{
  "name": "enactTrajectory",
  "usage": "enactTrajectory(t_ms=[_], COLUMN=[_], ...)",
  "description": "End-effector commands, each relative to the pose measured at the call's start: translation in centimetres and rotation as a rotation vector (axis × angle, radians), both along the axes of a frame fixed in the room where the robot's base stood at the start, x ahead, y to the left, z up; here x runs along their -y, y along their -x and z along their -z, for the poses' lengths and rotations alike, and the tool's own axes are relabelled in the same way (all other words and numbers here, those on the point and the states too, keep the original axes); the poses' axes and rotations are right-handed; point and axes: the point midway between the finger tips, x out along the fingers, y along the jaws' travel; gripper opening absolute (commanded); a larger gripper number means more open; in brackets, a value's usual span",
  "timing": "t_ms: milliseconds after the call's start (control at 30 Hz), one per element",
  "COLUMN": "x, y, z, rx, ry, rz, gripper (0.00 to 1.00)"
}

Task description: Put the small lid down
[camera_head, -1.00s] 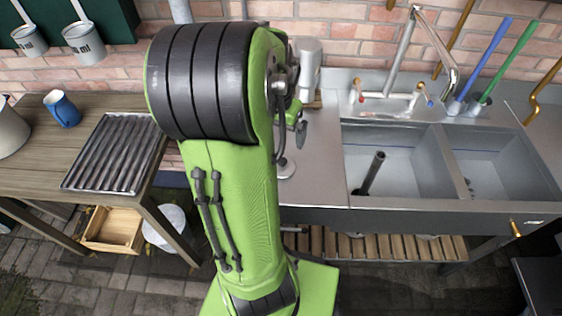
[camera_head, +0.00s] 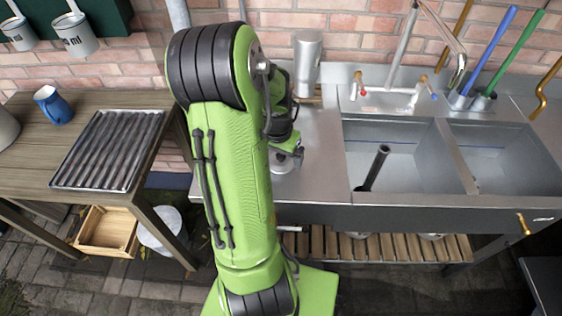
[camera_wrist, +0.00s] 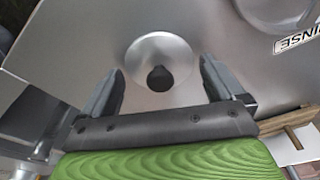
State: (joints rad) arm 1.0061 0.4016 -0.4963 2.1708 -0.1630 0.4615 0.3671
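The small lid (camera_wrist: 160,48) is a shiny metal disc with a black knob (camera_wrist: 160,79), in the middle of the wrist view. It appears to lie flat on the steel counter (camera_wrist: 70,45). My gripper (camera_wrist: 161,68) is open, with one finger on each side of the knob and a clear gap to both. In the head view my gripper (camera_head: 287,150) is partly hidden behind my green arm. Part of the lid (camera_head: 282,166) shows just below it on the counter left of the sink.
A metal canister (camera_head: 306,62) stands behind my gripper near the brick wall. The double sink (camera_head: 398,160) is to the right. A wooden table (camera_head: 30,150) with a ridged metal tray (camera_head: 62,182) and blue mug (camera_head: 55,106) is left. A round metal part (camera_wrist: 268,12) shows at the wrist view's upper right.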

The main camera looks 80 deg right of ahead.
Motion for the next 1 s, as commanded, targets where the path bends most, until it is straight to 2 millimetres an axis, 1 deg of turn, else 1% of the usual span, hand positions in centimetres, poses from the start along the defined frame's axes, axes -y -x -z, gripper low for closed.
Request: enactTrajectory(t_ms=[33,300,467,533,567,800,900,1000], x=[0.0,0.0,0.0,0.0,0.0,0.1,0.1,0.0], y=[0.0,0.0,0.0,0.0,-0.1,-0.1,0.0,0.0], z=[0.0,0.0,-0.2,-0.8,-1.4,-7.6,-9.3,-10.1], rx=[0.000,0.000,0.000,0.000,0.001,0.002,0.001,0.000], ry=[0.000,0.000,0.001,0.002,0.002,0.005,0.004,0.001], rz=[0.000,0.000,0.000,-0.001,-0.001,-0.002,-0.001,0.000], gripper=[0.86,0.46,0.46,0.46,0.46,0.46,0.46,0.46])
